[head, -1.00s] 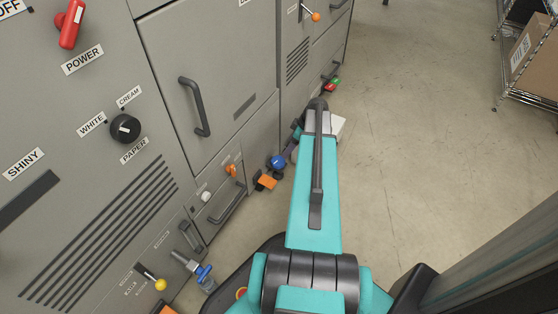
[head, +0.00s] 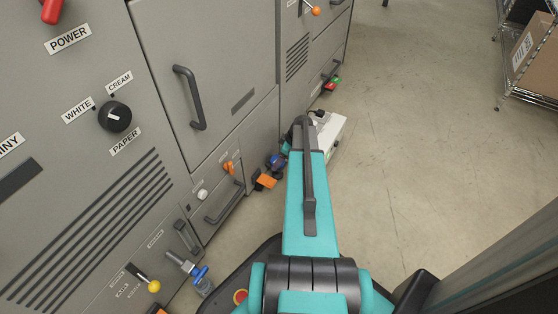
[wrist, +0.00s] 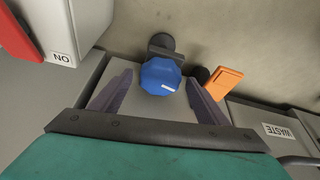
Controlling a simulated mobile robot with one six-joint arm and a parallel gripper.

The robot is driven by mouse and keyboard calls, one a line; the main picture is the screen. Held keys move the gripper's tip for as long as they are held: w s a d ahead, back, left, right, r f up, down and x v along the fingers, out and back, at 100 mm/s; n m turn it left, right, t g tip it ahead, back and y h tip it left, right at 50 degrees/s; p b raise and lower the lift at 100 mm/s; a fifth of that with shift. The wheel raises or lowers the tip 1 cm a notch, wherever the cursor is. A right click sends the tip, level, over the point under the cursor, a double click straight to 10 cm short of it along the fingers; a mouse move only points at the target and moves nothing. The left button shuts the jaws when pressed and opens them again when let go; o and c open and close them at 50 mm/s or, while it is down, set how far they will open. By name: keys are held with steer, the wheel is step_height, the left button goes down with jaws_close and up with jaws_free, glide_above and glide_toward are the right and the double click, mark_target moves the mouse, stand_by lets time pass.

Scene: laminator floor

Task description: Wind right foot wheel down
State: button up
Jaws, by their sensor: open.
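A blue faceted wheel (wrist: 160,76) with a white mark shows in the wrist view, low on the machine in front of a dark round foot or caster (wrist: 162,43). My gripper (wrist: 160,80) is open, its two fingers on either side of the wheel with a gap at each side. I cannot tell how far the fingertips reach along the wheel's depth. In the head view the blue wheel (head: 276,161) is partly hidden beside my arm, at the foot of the grey machine (head: 150,60). The fingers are hidden there.
An orange pedal-like part (wrist: 226,83) sits close to the right finger in the wrist view, near a drawer labelled WASTE (wrist: 278,131). A white box (head: 328,135) lies beyond my arm. Floor to the right is clear up to a wire shelf (head: 530,98).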

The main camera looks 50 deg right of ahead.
steer(key=shift+w+f, duration=0.1)
steer(key=shift+f, duration=0.05)
steer(key=c, duration=1)
steer(key=shift+a+m+p, duration=0.1)
steer(key=shift+m+p, duration=0.25)
steer(key=shift+m, duration=0.05)
steer(key=m+h+p, duration=0.1)
steer(key=m+p, duration=0.1)
steer(key=m, duration=0.1)
steer(key=shift+a+h, duration=0.15)
steer(key=shift+h, duration=0.15)
steer(key=m+h+p, duration=0.1)
steer(key=m+p, duration=0.2)
steer(key=m, duration=0.1)
steer(key=shift+h, duration=0.3)
steer(key=shift+m, duration=0.6)
steer(key=shift+s+m+p, duration=0.2)
steer(key=shift+m+p, duration=0.1)
steer(key=shift+p, duration=0.1)
